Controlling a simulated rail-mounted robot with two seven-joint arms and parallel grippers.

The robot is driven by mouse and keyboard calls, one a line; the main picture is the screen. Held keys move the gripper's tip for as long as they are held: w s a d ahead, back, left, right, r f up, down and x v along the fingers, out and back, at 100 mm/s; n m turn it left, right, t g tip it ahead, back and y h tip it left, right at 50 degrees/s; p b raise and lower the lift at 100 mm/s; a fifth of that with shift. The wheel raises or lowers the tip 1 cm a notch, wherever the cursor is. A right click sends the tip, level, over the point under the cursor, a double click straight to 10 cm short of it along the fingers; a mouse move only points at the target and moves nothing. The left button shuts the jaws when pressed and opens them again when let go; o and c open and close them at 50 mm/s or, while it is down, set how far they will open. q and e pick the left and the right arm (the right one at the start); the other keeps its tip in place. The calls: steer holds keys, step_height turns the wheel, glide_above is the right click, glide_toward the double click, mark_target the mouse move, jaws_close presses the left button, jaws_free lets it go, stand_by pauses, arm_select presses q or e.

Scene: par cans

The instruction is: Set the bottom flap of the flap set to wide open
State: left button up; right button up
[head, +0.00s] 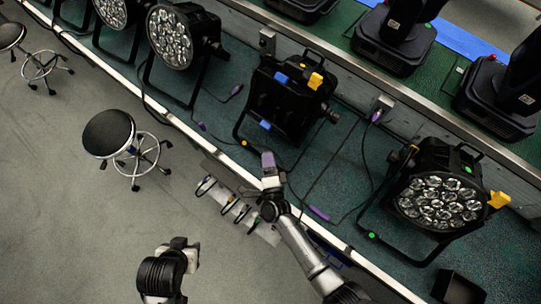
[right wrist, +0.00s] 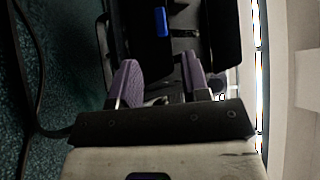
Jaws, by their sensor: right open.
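A black par can with a flap set (head: 285,100) stands on the green bench in the middle of the head view. It has blue tabs (head: 281,78) and a yellow tab (head: 315,81). A lower blue tab (head: 265,125) sits near its bottom edge, and a blue tab (right wrist: 162,22) shows on a black part in the right wrist view. How far each flap is open is hard to tell. My right gripper (head: 268,160), with purple finger pads (right wrist: 160,82), is open just in front of and below the par can. My left gripper (head: 178,243) is low over the floor; its fingers are unclear.
Another par can (head: 437,200) with yellow and green tabs stands at the right. More par cans (head: 170,37) stand at the upper left. Cables lie on the bench. A stool (head: 108,134) stands on the grey floor. Moving-head lights (head: 393,38) stand on the raised back shelf.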

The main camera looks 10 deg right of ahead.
steer(key=shift+s+f, duration=0.15)
steer(key=shift+s, duration=0.95)
steer(key=shift+s+f, duration=0.15)
steer(key=shift+s, duration=0.95)
